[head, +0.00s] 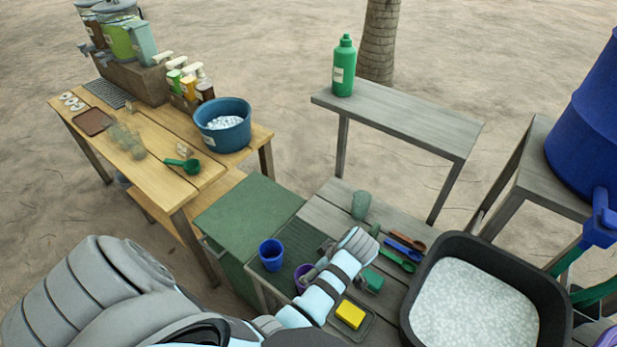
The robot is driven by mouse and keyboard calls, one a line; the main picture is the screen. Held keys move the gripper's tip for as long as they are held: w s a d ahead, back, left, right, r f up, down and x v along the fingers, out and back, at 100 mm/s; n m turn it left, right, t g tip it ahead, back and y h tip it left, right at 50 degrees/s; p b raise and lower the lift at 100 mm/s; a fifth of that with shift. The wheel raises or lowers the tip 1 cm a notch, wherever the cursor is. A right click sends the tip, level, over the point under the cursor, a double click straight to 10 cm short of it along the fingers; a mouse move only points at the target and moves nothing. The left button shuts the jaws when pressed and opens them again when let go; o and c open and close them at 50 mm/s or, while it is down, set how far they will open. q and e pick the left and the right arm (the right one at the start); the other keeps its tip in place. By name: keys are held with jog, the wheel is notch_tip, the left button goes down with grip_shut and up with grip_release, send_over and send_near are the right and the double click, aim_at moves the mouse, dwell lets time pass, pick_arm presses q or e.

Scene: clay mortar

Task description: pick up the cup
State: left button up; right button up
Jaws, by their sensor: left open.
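A blue cup (271,254) stands upright on the dark ribbed drying mat (298,238) of the grey slatted table. A purple cup (302,272) is just right of it, partly hidden by my left gripper. My left gripper (316,264) is open, with its fingers close beside the purple cup and to the right of the blue cup. I cannot tell whether a finger touches the purple cup. My right gripper is not in view.
A black basin of foam (450,245) stands at right. A yellow sponge (350,313) lies on a small tray near my left wrist. Blue, green and brown spoons (406,241) lie behind it. A green-topped cabinet (248,210) adjoins left, its top clear.

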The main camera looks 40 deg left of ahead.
pick_arm(q)
jog(key=x, duration=0.7)
jog(key=shift+s+a+f, duration=0.25)
jog(key=shift+s, duration=0.05)
jog(key=b+x, duration=0.5)
jog(key=shift+s+f+b, duration=0.2)
jog(key=shift+f+b, duration=0.1)
jog(key=shift+b, duration=0.05)
jog(key=shift+r, duration=0.25)
jog(key=shift+r+p, duration=0.1)
jog(key=shift+p, duration=0.2)
jog(key=c, duration=1.2)
